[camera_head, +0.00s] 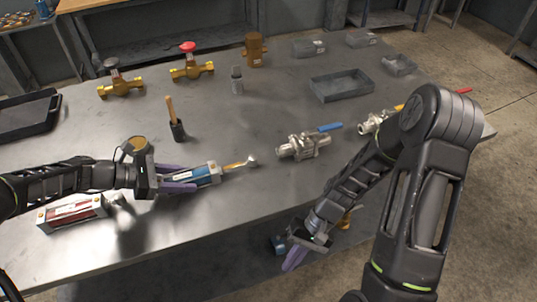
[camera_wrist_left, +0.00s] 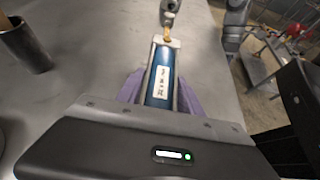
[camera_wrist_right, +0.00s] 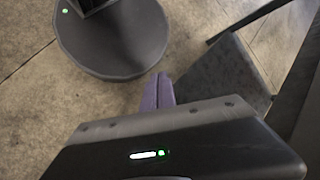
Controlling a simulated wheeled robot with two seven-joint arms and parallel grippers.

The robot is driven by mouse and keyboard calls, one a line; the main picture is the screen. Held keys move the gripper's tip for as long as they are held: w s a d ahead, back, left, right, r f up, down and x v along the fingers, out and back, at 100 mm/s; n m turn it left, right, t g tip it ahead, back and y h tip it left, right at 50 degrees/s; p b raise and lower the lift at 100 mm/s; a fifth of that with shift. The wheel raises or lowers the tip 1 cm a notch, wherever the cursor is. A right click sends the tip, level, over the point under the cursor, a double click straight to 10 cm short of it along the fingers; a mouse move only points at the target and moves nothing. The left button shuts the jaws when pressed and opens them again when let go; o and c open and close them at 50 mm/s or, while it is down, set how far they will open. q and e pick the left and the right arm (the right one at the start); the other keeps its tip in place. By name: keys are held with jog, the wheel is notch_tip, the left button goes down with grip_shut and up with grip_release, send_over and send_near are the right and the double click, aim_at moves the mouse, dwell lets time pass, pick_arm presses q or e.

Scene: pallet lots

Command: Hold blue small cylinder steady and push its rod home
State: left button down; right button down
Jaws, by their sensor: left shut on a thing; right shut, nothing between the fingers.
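The blue small cylinder (camera_head: 207,173) lies on the metal table at left centre, its rod (camera_head: 240,163) sticking out to the right with a metal end. My left gripper (camera_head: 195,178) is shut on it, with a purple finger along each side. In the left wrist view the cylinder (camera_wrist_left: 158,85) shows a white label between the purple fingers, and the rod (camera_wrist_left: 168,30) points away. My right gripper (camera_head: 294,258) is shut and empty, beyond the table's front edge. In the right wrist view its purple fingers (camera_wrist_right: 158,92) are together above the floor.
A red cylinder (camera_head: 72,214) lies left of my left gripper. A valve with a blue handle (camera_head: 303,146) stands right of the rod. Brass valves (camera_head: 121,86), a brush in a dark cup (camera_head: 176,128) and a grey tray (camera_head: 342,85) stand farther back. The front table middle is clear.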

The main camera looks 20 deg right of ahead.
jog(key=w+d+r+t+y, duration=0.15)
jog(key=d+r, duration=0.25)
jog(key=r, duration=0.4)
jog(key=w+d+r+t+y, duration=0.1)
jog(key=w+d+r+y, duration=0.2)
jog(key=r, duration=0.6)
jog(key=w+d+r+t+h, duration=0.1)
jog(key=w+d+r+t, duration=0.1)
jog(key=w+r, duration=0.2)
jog(key=w+d+r+t+h, duration=0.2)
jog(key=w+d+r, duration=0.1)
jog(key=w, duration=0.6)
jog(key=shift+w+d+r+m, duration=0.2)
jog(key=shift+d+r+m, duration=0.15)
jog(key=shift+r, duration=0.2)
jog(key=x, duration=1)
jog(key=shift+w+a, duration=0.25)
jog(key=shift+a, duration=0.35)
jog(key=shift+w+a, duration=0.3)
jog(key=shift+a, duration=0.25)
jog(key=shift+w+a, duration=0.35)
jog(key=shift+a, duration=0.3)
jog(key=shift+a, duration=0.1)
